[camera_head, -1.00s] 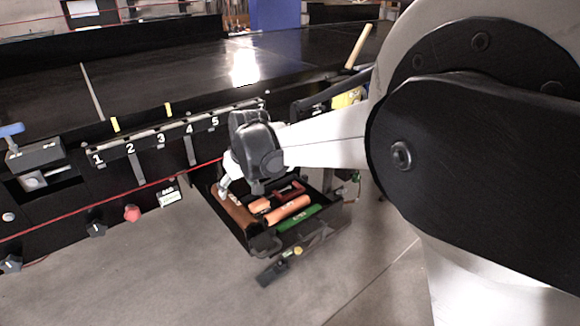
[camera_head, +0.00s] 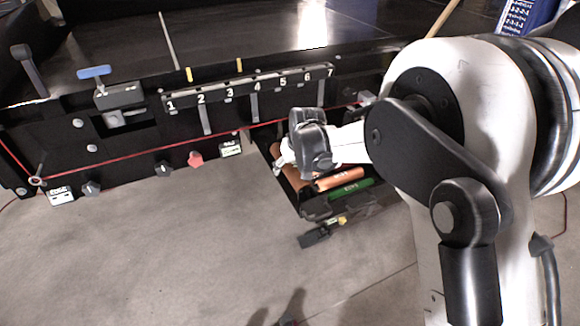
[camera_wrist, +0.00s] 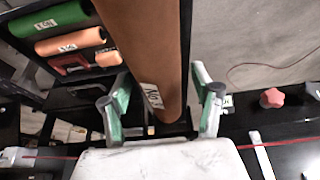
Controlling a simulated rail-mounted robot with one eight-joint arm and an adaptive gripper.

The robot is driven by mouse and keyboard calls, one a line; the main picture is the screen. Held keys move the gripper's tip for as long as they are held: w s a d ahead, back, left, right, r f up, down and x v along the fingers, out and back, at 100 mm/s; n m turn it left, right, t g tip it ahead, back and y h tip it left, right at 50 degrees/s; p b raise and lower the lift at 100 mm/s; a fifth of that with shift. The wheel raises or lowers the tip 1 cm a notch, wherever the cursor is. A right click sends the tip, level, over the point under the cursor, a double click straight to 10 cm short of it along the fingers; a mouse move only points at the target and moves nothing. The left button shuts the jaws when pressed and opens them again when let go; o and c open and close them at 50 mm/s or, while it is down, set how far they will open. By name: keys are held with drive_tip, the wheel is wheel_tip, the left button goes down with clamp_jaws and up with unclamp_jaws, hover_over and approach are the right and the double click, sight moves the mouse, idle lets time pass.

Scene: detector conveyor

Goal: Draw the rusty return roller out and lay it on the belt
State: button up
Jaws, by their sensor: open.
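The long rusty-brown roller (camera_wrist: 148,40) lies along one side of the black drawer tray, with a white label near its end. It also shows partly in the head view (camera_head: 293,180), where my wrist covers some of it. My gripper (camera_wrist: 163,98) is open, with one green-and-grey finger on each side of the roller near its labelled end. I cannot tell whether either finger touches it. In the head view my gripper (camera_head: 284,157) is over the tray's left side. The black belt (camera_head: 240,45) lies behind the numbered rail.
An orange roller (camera_head: 338,179) and a green roller (camera_head: 350,189) lie in the tray (camera_head: 318,212) beside the brown one. A red cord runs along the conveyor frame, near a red knob (camera_head: 195,159). The belt surface in view is largely clear.

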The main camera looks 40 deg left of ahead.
drive_tip(key=shift+f, duration=0.15)
drive_tip(key=shift+c, duration=0.5)
clamp_jaws()
